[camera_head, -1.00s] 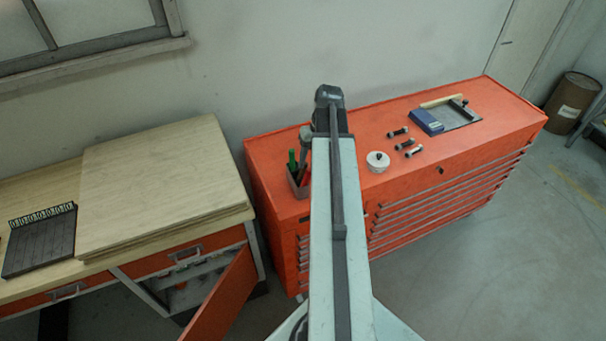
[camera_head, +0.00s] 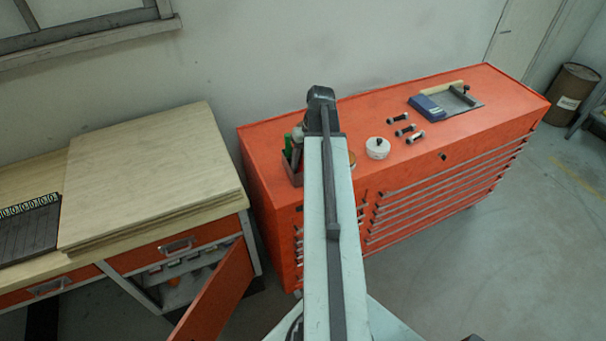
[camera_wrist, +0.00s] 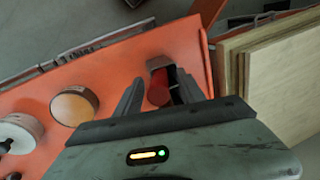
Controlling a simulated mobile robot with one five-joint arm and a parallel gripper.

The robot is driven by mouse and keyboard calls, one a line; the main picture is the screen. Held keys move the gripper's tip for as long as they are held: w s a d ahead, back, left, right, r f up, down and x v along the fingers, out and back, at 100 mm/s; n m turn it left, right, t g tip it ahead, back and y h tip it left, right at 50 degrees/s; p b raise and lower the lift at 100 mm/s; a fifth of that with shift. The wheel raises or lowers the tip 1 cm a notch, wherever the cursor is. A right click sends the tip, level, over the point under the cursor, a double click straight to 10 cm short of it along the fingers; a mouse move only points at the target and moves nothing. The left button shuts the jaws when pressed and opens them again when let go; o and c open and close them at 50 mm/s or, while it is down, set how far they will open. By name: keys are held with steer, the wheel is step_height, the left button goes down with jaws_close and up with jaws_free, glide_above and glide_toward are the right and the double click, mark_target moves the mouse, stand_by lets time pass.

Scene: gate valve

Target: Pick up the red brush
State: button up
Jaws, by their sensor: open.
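A red rounded piece (camera_wrist: 158,93), which looks like the end of the red brush, shows in the wrist view at a small holder box (camera_wrist: 160,63). My gripper (camera_wrist: 159,84) is open, with one finger on each side of the red piece. The fingers do not look closed on it, and I cannot tell how deep they reach. Dark narrow items stand beside the red piece, partly behind the right finger. In the head view the holder box (camera_head: 290,174) stands at the cabinet's left end with a green handle (camera_head: 288,147) in it; the red brush is not clear there.
The orange tool cabinet (camera_head: 385,175) carries a white lidded pot (camera_head: 377,148), several bolts (camera_head: 404,131) and a blue box (camera_head: 427,108). A round tin (camera_wrist: 75,106) is near the gripper. A wooden-topped bench (camera_head: 150,180) stands left, its cabinet door (camera_head: 218,293) open.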

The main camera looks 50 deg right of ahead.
jaws_close()
